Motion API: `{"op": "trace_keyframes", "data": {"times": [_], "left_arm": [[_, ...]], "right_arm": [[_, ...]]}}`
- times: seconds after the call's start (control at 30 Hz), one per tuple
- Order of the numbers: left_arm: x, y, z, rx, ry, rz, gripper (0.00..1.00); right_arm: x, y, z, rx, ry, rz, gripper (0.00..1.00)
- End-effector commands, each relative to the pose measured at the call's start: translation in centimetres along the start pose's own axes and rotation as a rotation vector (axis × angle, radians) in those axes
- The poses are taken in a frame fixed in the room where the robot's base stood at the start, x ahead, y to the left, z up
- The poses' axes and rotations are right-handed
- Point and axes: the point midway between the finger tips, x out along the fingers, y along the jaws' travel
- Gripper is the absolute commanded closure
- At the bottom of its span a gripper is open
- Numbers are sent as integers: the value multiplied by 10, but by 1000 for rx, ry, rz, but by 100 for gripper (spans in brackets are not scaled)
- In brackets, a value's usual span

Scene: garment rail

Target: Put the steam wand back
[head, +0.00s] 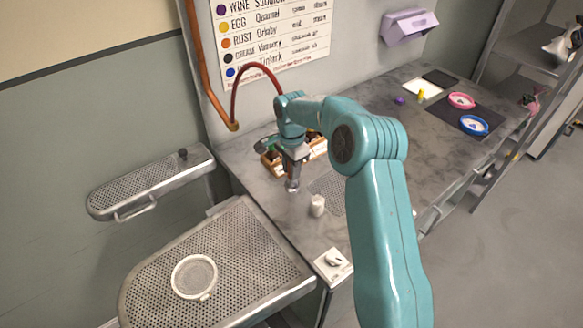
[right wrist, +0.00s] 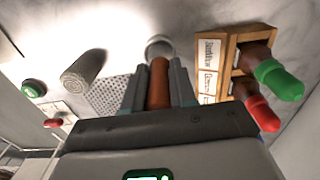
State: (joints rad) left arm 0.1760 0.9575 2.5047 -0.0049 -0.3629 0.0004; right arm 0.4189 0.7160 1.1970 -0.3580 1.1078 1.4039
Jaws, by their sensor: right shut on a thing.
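My right gripper (head: 291,160) is shut on the steam wand, above the grey worktop in the head view. In the right wrist view its fingers (right wrist: 159,88) close on either side of the wand's brown-orange grip (right wrist: 158,82). The wand's round grey head (right wrist: 159,46) shows beyond the fingertips. In the head view the wand head (head: 292,184) points down, and a red hose (head: 253,68) arches from the copper pipe on the wall toward my gripper. Part of the wand is hidden by my gripper. My left gripper is in neither view.
A wooden rack (right wrist: 229,62) with green- and red-capped bottles stands close beside my gripper. A pale cylinder (head: 317,205) stands near the perforated patch (head: 329,188). A perforated board (head: 230,255) holds a white ring (head: 194,277). Coloured rings lie at the far right of the worktop.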

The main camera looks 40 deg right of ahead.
Motion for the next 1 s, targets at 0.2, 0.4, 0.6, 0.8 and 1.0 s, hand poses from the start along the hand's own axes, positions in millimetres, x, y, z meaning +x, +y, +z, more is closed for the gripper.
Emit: {"op": "trace_keyframes", "data": {"times": [0.2,0.4,0.6,0.8,1.0], "left_arm": [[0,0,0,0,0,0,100],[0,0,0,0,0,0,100],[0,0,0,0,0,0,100],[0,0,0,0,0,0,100],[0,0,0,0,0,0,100]], "right_arm": [[-1,0,0,0,0,-1,100],[-1,0,0,0,0,-1,44],[0,0,0,0,0,0,28],[0,0,0,0,0,0,28],[0,0,0,0,0,0,28]]}}
